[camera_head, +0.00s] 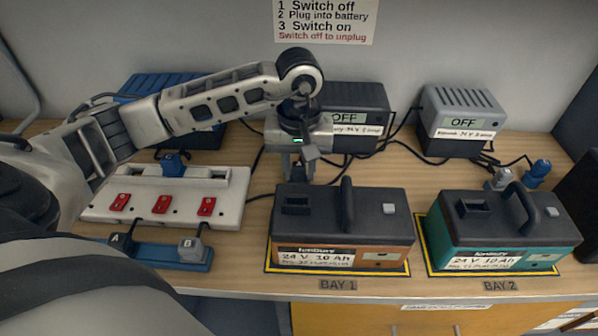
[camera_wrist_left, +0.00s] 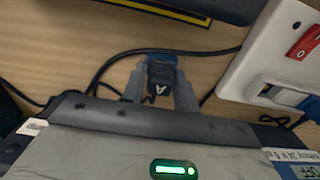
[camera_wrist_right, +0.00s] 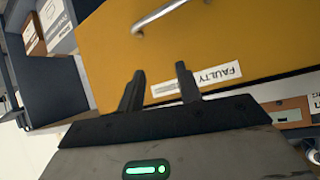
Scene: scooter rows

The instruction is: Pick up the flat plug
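My left gripper (camera_head: 299,176) points down behind the orange battery. Its fingers (camera_wrist_left: 160,82) stand on either side of a dark and blue plug marked A (camera_wrist_left: 160,76), on a black cable. The plug also shows partly in the head view (camera_head: 303,181), low between the fingers and partly hidden by the gripper. I cannot tell whether the fingers press on it or whether it is off the table. Its flat shape cannot be made out. My right gripper (camera_wrist_right: 158,88) is open and empty before a yellow drawer front marked FAULTY (camera_wrist_right: 210,76).
A white strip with red switches (camera_head: 232,205) is at left, with a blue holder (camera_head: 150,257) before it. The orange battery (camera_head: 342,235) and teal battery (camera_head: 505,232) stand in front. Chargers (camera_head: 462,117) are behind. A grey plug (camera_head: 498,179) and blue plug (camera_head: 537,174) are at right.

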